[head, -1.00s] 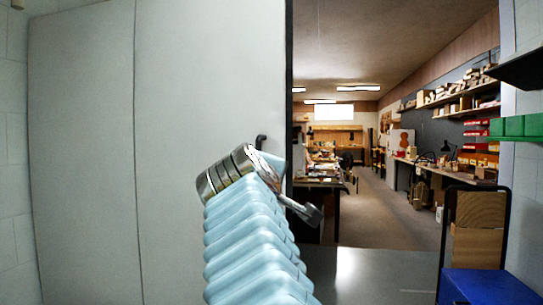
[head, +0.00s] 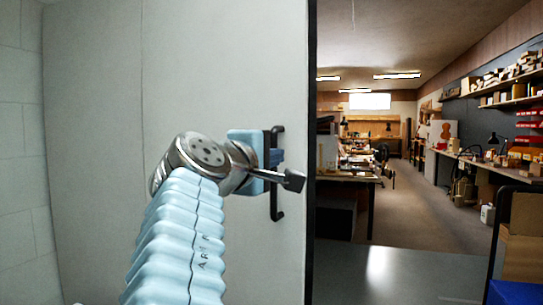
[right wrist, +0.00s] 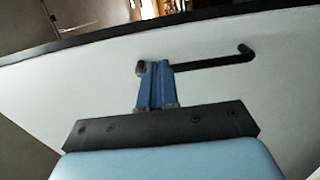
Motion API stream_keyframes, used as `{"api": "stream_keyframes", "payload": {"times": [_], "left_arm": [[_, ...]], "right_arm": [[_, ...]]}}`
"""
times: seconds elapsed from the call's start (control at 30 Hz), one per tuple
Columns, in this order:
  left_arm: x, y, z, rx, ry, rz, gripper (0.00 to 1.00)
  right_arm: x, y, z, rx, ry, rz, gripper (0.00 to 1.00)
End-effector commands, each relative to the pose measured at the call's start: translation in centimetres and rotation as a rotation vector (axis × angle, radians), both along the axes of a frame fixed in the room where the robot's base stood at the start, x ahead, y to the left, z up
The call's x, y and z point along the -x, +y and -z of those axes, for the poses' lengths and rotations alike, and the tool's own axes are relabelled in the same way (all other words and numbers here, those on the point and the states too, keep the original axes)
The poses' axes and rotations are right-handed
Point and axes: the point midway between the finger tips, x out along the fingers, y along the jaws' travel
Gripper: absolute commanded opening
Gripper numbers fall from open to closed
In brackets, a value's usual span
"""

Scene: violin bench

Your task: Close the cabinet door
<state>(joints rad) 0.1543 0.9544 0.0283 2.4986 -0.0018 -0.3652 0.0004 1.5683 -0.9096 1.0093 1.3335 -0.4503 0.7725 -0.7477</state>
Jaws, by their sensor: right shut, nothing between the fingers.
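The cabinet door (head: 225,70) is a tall pale grey panel with a dark free edge, left of centre in the head view. Its black bar handle (head: 277,205) stands upright near that edge. My right gripper (head: 268,158) is at the handle, partly hidden behind my wrist. In the right wrist view, the blue fingers (right wrist: 154,68) are shut and empty, at the left end of the handle (right wrist: 215,62). They overlap it there; whether they touch it I cannot tell. The door's dark edge (right wrist: 130,38) runs beyond the handle. My left gripper is not in view.
A pale block wall (head: 20,140) is at the far left. Right of the door edge is open floor (head: 410,215), with workbenches (head: 345,170) farther back.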

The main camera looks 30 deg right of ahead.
Motion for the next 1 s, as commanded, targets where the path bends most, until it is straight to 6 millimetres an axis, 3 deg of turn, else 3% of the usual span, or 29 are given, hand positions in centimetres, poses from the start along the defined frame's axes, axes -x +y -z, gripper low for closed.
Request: {"api": "stream_keyframes", "payload": {"times": [0.2,0.43,0.63,1.0], "left_arm": [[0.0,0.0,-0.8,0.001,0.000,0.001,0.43],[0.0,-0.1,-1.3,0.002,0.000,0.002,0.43],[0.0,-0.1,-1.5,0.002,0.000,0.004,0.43],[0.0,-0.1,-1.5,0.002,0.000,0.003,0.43]], "right_arm": [[-2.7,-4.2,-0.1,-0.002,0.002,0.004,0.00],[-4.8,-7.4,-0.1,0.000,0.001,0.003,0.00],[-5.6,-8.5,-0.1,0.000,-0.001,0.000,0.00],[-5.7,-8.6,0.0,0.000,-0.001,-0.001,0.00]]}}
